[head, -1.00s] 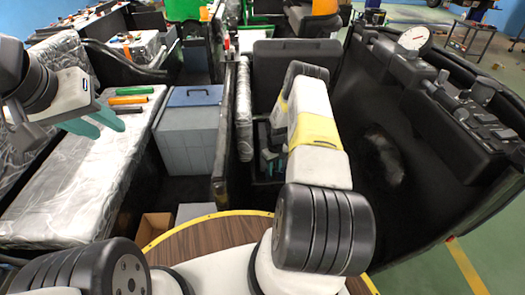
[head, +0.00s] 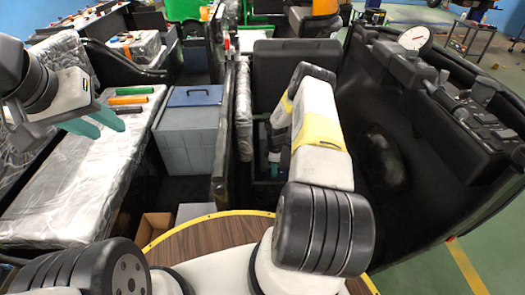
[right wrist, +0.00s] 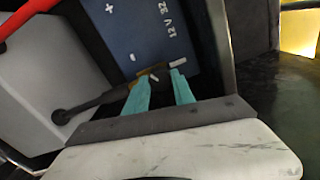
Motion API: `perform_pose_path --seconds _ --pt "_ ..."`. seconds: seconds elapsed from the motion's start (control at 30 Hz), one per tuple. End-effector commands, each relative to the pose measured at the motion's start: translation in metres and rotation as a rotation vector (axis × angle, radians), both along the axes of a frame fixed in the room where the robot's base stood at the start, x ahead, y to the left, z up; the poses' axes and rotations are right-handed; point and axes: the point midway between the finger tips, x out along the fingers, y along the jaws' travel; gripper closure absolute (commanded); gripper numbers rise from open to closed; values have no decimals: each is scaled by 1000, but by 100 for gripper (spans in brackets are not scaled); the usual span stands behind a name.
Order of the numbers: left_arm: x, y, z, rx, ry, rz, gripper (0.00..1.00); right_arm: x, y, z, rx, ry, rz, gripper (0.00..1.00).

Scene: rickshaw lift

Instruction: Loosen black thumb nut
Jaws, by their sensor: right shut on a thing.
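In the right wrist view, a blue battery (right wrist: 150,28) marked "12V 32" sits in a dark bay. A brass-coloured clamp (right wrist: 150,72) with a black cable lies at its near edge. My right gripper (right wrist: 160,76) has its teal fingers on either side of a small dark part at this clamp. It looks like the black thumb nut, largely hidden between the fingertips. In the head view my right gripper (head: 274,160) is low in the bay, partly hidden by my arm. My left gripper (head: 98,123) is open and empty above the silver-covered bench.
Orange and green tool handles (head: 128,99) lie on the silver-covered bench (head: 75,180). A grey box with a blue lid (head: 194,96) stands beside it. A black case (head: 298,62) rises behind the battery bay. A red bar (right wrist: 22,18) crosses the right wrist view's upper left.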

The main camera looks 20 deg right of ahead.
Motion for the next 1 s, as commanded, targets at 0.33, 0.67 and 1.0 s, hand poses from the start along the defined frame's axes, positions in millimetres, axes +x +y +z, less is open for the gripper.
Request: perform_pose_path --seconds 0.33,0.67,1.0 --pt "0 0 0 0 0 0 66 -1 -1 0 -2 1 175 100" --pt "0 0 0 0 0 0 66 -1 -2 0 -2 1 223 100" --pt "0 0 0 0 0 0 66 0 -2 0 -3 1 222 64"
